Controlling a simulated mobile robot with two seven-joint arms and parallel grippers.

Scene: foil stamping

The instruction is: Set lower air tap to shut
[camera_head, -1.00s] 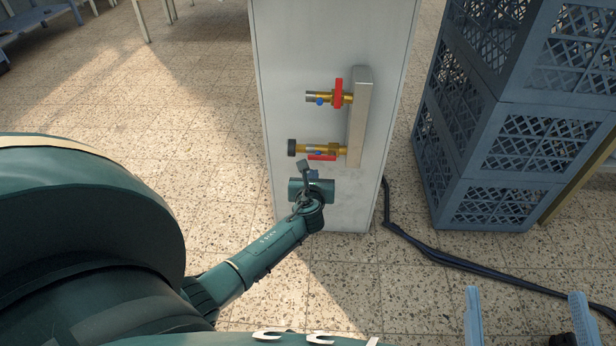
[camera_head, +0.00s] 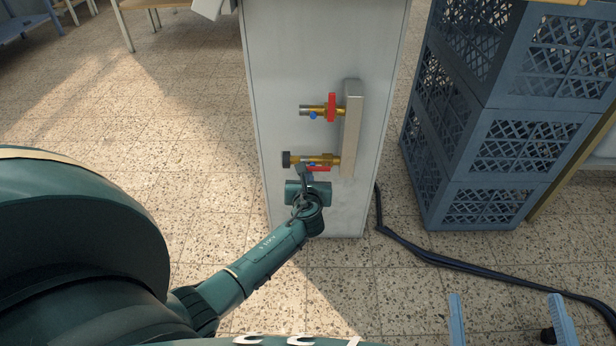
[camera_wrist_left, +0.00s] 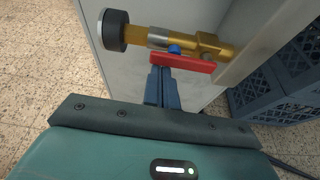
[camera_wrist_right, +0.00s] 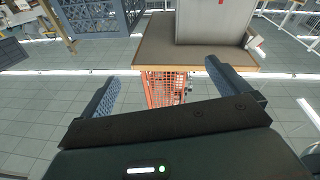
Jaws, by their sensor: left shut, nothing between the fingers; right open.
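The lower air tap (camera_head: 325,159) is a brass valve on the side of a pale cabinet. Its red lever (camera_head: 320,169) lies level, along the pipe. The lever also shows in the left wrist view (camera_wrist_left: 195,63), with a blue pivot above it. My left gripper (camera_head: 303,168) is shut and empty. Its fingertips (camera_wrist_left: 161,72) are just below the left part of the lever; I cannot tell if they touch it. My right gripper (camera_head: 507,302) is open and empty, low at the right; its fingers also show in the right wrist view (camera_wrist_right: 160,82).
An upper tap (camera_head: 318,111) with an upright red lever sits above on the same metal manifold (camera_head: 351,130). Blue crates (camera_head: 490,150) are stacked right of the cabinet (camera_head: 270,70). A black hose (camera_head: 430,256) runs along the floor. The right wrist view shows a brown-topped table (camera_wrist_right: 155,55).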

